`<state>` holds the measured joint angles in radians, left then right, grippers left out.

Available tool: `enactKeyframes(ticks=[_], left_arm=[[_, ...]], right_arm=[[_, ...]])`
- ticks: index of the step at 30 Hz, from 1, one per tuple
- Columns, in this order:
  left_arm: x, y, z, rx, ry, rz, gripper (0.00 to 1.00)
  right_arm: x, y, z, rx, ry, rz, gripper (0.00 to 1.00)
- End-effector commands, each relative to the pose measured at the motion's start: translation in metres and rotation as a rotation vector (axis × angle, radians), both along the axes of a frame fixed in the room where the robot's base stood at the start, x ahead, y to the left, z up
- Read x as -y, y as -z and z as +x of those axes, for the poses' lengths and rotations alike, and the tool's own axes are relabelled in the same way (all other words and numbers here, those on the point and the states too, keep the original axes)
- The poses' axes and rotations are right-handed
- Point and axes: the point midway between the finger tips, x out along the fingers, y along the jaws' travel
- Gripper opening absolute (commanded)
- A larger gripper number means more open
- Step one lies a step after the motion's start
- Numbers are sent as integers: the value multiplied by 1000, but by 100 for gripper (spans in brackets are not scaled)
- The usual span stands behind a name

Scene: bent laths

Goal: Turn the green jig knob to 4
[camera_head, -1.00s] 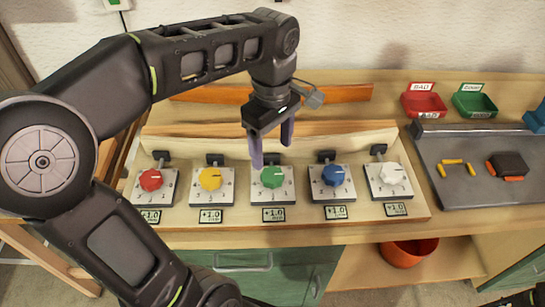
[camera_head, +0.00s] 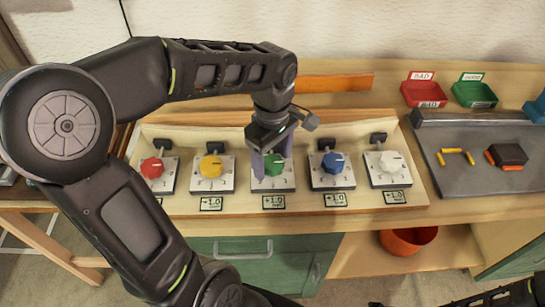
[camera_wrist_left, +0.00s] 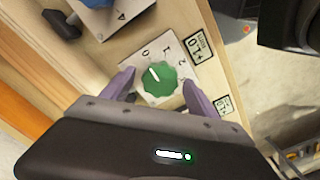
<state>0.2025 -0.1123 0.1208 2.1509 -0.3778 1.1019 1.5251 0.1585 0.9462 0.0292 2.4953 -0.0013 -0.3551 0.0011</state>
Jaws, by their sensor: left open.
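The green knob (camera_head: 274,167) is the middle one in a row of coloured knobs on a wooden jig. In the left wrist view the knob (camera_wrist_left: 157,81) shows a white pointer line aimed roughly toward the 0. The digits 0, 1 and 2 are readable on its white plate (camera_wrist_left: 168,62); the rest of the scale is hidden. My left gripper (camera_head: 272,163) is over the knob, pointing down. In the wrist view its open purple fingers (camera_wrist_left: 158,84) stand on either side of the knob; I cannot tell whether they touch it.
Red (camera_head: 153,168), yellow (camera_head: 211,166), blue (camera_head: 333,163) and white (camera_head: 391,162) knobs flank the green one closely. Small labels reading +1.0 sit in front. Red (camera_head: 424,94) and green (camera_head: 475,94) trays stand at the back right beside a grey mat (camera_head: 450,182).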

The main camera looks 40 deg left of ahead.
Motion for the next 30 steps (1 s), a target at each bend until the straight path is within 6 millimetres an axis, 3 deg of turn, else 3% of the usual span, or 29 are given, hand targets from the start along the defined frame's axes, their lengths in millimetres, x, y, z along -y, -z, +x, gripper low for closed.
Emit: enactKeyframes(ticks=[7, 30], left_arm=[[0, 1, 0, 0, 0, 0, 68], [0, 1, 0, 0, 0, 0, 6]], right_arm=[[0, 0, 0, 0, 0, 0, 36], [0, 0, 0, 0, 0, 0, 36]])
